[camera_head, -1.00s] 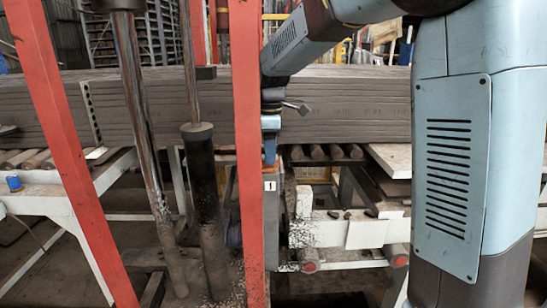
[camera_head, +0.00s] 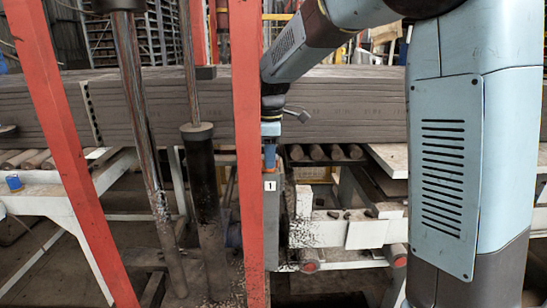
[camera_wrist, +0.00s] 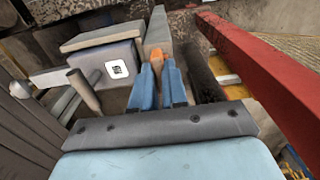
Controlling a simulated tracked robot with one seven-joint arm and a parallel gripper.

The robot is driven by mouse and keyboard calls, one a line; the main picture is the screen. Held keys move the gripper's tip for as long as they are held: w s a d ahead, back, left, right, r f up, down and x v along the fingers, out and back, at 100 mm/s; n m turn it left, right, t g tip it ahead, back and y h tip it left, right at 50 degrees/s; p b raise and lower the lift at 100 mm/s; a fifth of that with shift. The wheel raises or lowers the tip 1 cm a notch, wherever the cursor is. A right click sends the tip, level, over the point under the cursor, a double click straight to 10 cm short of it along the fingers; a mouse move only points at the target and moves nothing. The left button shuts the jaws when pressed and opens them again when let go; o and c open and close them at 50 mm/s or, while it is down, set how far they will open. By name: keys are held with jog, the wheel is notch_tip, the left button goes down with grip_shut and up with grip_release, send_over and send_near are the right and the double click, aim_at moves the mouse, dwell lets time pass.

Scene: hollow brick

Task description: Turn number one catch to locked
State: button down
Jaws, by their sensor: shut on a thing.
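The grey housing (camera_head: 271,215) with the white number 1 label (camera_head: 270,185) stands just behind a red post. In the wrist view the label (camera_wrist: 117,69) sits on the housing's grey face. My gripper (camera_head: 270,157) points down right above the housing. In the wrist view its two blue fingers (camera_wrist: 158,68) are close together, shut on a catch, whose orange part (camera_wrist: 157,54) shows at the fingertips. The fingers hide most of the catch, and I cannot read its position.
The red post (camera_head: 250,150) stands close beside my gripper and crosses the right of the wrist view (camera_wrist: 265,80). A long stack of grey boards (camera_head: 350,105) lies behind on rollers. A dark cylinder (camera_head: 206,200) stands to the left.

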jog(key=shift+d, duration=0.5)
jog(key=shift+a, duration=0.35)
jog(key=shift+a+m, duration=0.2)
jog(key=shift+m, duration=0.2)
jog(key=m, duration=1.3)
jog(key=shift+r, duration=0.1)
jog(key=shift+m, duration=2.1)
